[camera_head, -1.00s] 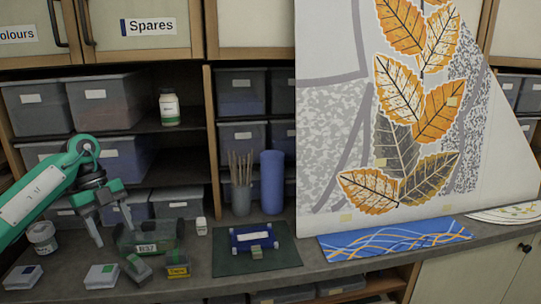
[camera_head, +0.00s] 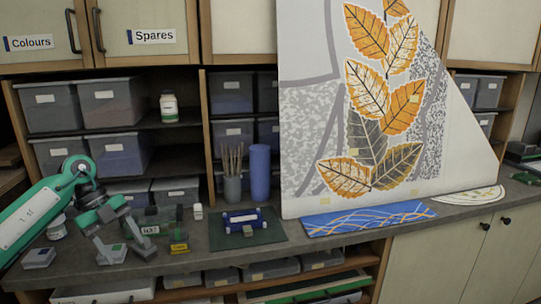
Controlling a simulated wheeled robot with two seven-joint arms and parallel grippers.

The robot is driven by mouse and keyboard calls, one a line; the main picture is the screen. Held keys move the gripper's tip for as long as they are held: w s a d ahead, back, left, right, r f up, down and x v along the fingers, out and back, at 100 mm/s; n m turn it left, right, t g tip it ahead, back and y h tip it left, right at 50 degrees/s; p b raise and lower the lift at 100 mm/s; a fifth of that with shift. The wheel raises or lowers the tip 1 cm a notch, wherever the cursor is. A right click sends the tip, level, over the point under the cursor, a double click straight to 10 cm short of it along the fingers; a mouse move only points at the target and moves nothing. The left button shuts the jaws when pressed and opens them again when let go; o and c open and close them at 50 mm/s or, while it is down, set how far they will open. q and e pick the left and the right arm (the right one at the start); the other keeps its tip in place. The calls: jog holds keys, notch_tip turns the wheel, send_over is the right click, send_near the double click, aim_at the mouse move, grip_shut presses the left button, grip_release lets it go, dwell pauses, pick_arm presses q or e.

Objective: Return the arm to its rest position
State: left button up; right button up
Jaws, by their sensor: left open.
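My left arm comes in from the left, green with a white panel. Its gripper (camera_head: 125,244) is open and empty, with the fingers apart and pointing down over the left part of the counter (camera_head: 310,241). My right gripper does not show.
A blue-and-white item (camera_head: 241,221) lies on a dark green mat (camera_head: 268,233). A brush pot (camera_head: 232,188) and blue cylinder (camera_head: 260,172) stand behind it. A leaf-patterned panel (camera_head: 310,150) leans at the back. A blue patterned strip (camera_head: 368,218) lies before it.

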pick_arm(q)
jog(key=s+d+t+h, duration=0.3)
jog(key=d+t+h, duration=0.4)
jog(key=d+h, duration=1.3)
jog(key=s+a+f+n+t+y, duration=0.3)
jog(key=s+f+n+t+y, duration=0.15)
jog(key=f+n+y, duration=0.65)
jog(key=s+a+f+n+t+y, duration=0.4)
jog(key=f+n+y, duration=0.4)
jog(key=n+y, duration=0.5)
jog(key=s+a+f+g+y, duration=0.1)
jog(key=s+f+g, duration=0.4)
jog(key=s, duration=0.7)
jog(key=s+f+g, duration=0.5)
jog(key=s+f, duration=0.1)
jog(key=s, duration=0.6)
notch_tip(320, 180, down, 30)
jog(key=g, duration=0.2)
jog(key=s+a+f, duration=0.1)
jog(key=s+f, duration=0.8)
jog(key=f, duration=0.1)
jog(key=s+a+f, duration=0.2)
jog(key=s+f, duration=0.8)
jog(key=shift+s+a+m+g, duration=0.15)
jog(key=shift+a+m+g, duration=0.1)
jog(key=shift+m+g, duration=0.15)
